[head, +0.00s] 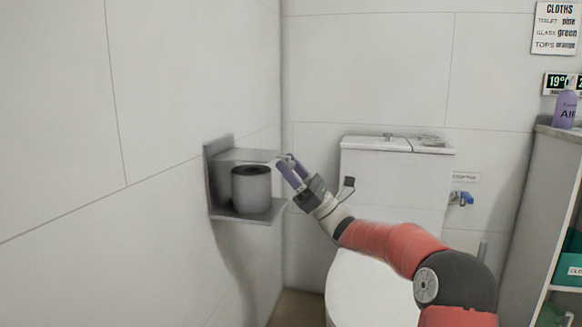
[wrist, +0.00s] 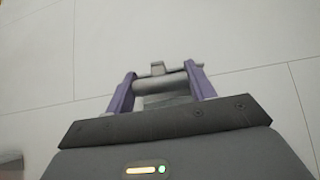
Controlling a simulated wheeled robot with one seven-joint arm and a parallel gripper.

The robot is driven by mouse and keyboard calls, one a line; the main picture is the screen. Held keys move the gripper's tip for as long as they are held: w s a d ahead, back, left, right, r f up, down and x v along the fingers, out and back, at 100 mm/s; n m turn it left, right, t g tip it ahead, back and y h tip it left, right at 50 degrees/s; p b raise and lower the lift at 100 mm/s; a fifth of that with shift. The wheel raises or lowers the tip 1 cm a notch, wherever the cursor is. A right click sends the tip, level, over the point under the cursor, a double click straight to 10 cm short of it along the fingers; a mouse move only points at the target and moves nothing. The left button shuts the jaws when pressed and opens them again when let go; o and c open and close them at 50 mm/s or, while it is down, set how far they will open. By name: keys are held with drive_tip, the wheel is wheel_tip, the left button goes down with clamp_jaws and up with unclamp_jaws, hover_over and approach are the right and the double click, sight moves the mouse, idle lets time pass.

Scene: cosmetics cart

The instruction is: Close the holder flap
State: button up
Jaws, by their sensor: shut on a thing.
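The grey holder (head: 217,180) is fixed to the left wall, with a pale roll (head: 251,190) standing on its lower shelf. Its flap (head: 247,155) extends out roughly level above the roll, with a gap to the roll's top. My gripper (head: 288,170) is at the flap's outer right end, coming from the right. In the wrist view my gripper (wrist: 160,88) has its purple fingers either side of a grey piece (wrist: 160,82) with a small tab, which appears to be the flap's end. The exact contact is small and partly hidden.
A white toilet (head: 385,195) stands behind and below my arm. A shelf unit (head: 545,210) with a purple bottle (head: 566,108) is at the right. The wall above the holder is bare.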

drive_tip(key=shift+f, duration=0.25)
drive_tip(key=o, duration=1.1)
drive_tip(key=shift+a, duration=0.1)
drive_tip(key=o, duration=0.3)
drive_tip(key=shift+r, duration=0.1)
drive_tip(key=v, duration=0.8)
drive_tip(key=shift+r, duration=0.1)
